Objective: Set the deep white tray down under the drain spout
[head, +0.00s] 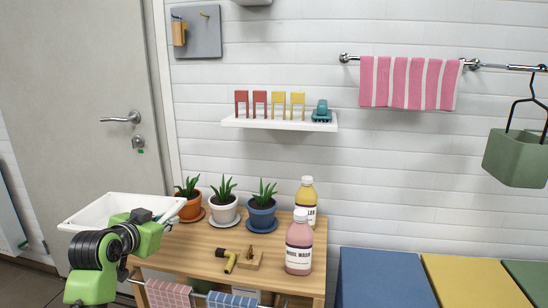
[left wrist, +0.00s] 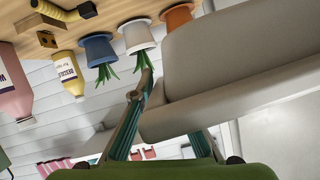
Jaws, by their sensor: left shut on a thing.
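The deep white tray (head: 108,207) is at the lower left in the head view, in front of the door and left of the plants. It fills much of the upper right of the left wrist view (left wrist: 235,65), seen close up. My left gripper (head: 163,216) is shut on the tray's rim at its right side, and its fingers show against the rim in the left wrist view (left wrist: 143,97). The tray is held up at about the height of the wooden table top. I cannot make out a drain spout in either view. My right gripper is not in view.
A wooden table (head: 195,252) holds several potted plants, including a blue pot (head: 262,212), a pink wash bottle (head: 299,246), a yellow bottle (head: 306,205) and a yellow-black fitting (head: 229,261). Colored boxes (head: 385,280) stand at the right. Floor shows at the lower left.

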